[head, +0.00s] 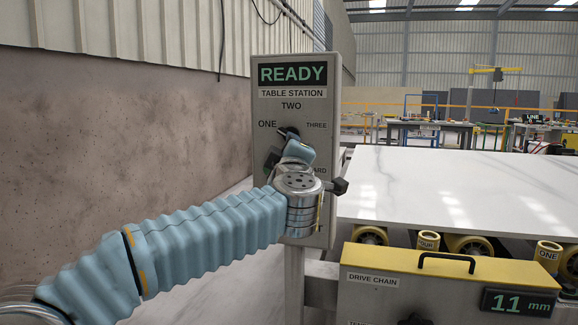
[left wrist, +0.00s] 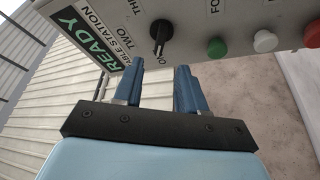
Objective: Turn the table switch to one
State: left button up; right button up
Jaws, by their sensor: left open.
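The table switch is a black rotary knob (left wrist: 160,38) on the grey table station box (head: 324,215). In the head view the knob (head: 292,132) shows just above my left gripper. The labels ONE (head: 267,125), TWO (head: 291,106) and THREE (head: 316,125) surround it. In the left wrist view a pale mark on its lower end lies near the partly hidden ONE label; I cannot tell its exact setting. My left gripper (left wrist: 159,72) is open, its two blue fingers just short of the knob, roughly either side of it. My right gripper is not in view.
Green (left wrist: 217,46), white (left wrist: 265,41) and red (left wrist: 312,36) buttons sit along the same panel. A white stone slab (head: 450,190) lies on rollers to the right. A yellow-topped drive chain box (head: 400,259) stands in front. A wall (head: 120,150) is on the left.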

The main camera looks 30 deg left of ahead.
pick_arm(q)
jog(key=v, duration=0.5)
jog(key=shift+s+d+b, duration=0.15)
jog(key=shift+s+b, duration=0.05)
jog(key=shift+b, duration=0.1)
